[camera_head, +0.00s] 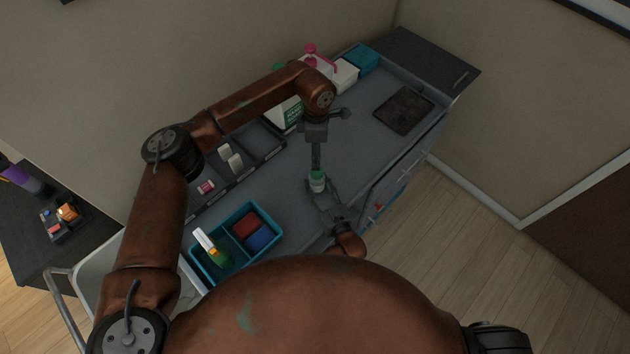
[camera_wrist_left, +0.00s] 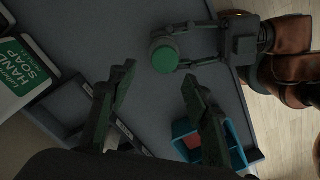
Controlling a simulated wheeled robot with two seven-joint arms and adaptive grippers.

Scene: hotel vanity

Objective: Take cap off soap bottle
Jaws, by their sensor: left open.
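The small white soap bottle (camera_head: 318,187) has a green cap (camera_head: 317,176) on its top. The cap also shows in the left wrist view (camera_wrist_left: 165,58), seen from above. My right gripper (camera_head: 320,190) reaches in from the front with one finger on each side of the bottle and appears shut on it. It also shows in the left wrist view (camera_wrist_left: 178,46). My left gripper (camera_head: 316,160) points down above the bottle. In the left wrist view its two fingers (camera_wrist_left: 155,85) are apart with nothing between them; the cap lies beyond them, towards the top of that view.
A white-and-green hand soap carton (camera_head: 291,114) stands behind, near a dark divided tray (camera_head: 262,137). A teal bin (camera_head: 213,280) with coloured items sits at the front left. A dark flat pad (camera_head: 404,110) lies to the right. The grey counter between is mostly clear.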

